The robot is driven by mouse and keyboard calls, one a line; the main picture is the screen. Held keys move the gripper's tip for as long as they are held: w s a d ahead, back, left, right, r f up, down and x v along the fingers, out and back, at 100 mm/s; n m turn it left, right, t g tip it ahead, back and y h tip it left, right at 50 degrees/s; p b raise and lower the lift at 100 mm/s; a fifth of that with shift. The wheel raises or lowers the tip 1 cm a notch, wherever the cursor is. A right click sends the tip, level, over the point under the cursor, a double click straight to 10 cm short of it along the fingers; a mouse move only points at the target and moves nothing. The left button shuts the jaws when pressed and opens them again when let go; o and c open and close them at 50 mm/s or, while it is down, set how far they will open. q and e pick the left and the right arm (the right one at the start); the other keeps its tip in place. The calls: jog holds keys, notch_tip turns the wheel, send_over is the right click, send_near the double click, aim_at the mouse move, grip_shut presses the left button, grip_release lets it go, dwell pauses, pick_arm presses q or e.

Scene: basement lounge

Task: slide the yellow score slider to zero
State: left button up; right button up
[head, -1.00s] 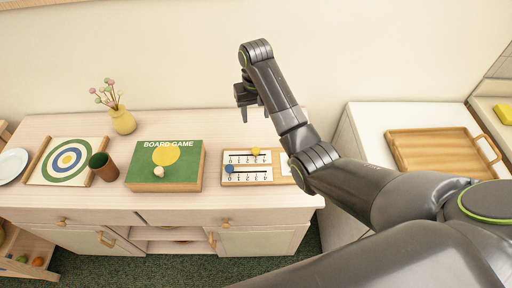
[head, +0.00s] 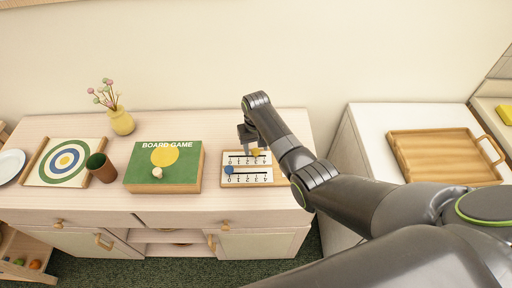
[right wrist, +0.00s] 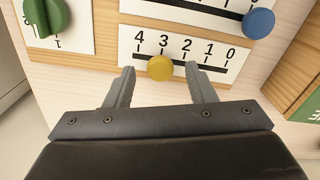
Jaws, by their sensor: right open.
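The score board (head: 282,180) lies on the cabinet top and carries two slider scales. The yellow score slider (right wrist: 160,67) is a round knob on its slot, at the 3 mark; the 0 mark is to its right in the right wrist view. It also shows in the head view (head: 255,152). My right gripper (head: 247,138) is open above the board. In the right wrist view its fingertips (right wrist: 160,72) stand either side of the yellow knob, with gaps; I cannot tell whether they are down at knob height. My left gripper is not in view.
A blue slider knob (right wrist: 258,22) sits on the other scale. A green knob (right wrist: 40,15) is on the board's far-left panel in the wrist view. A board game box (head: 165,165) stands left of the board. A wooden tray (head: 440,157) lies to the right.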

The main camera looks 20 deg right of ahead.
jog(key=shift+f, duration=0.55)
grip_shut()
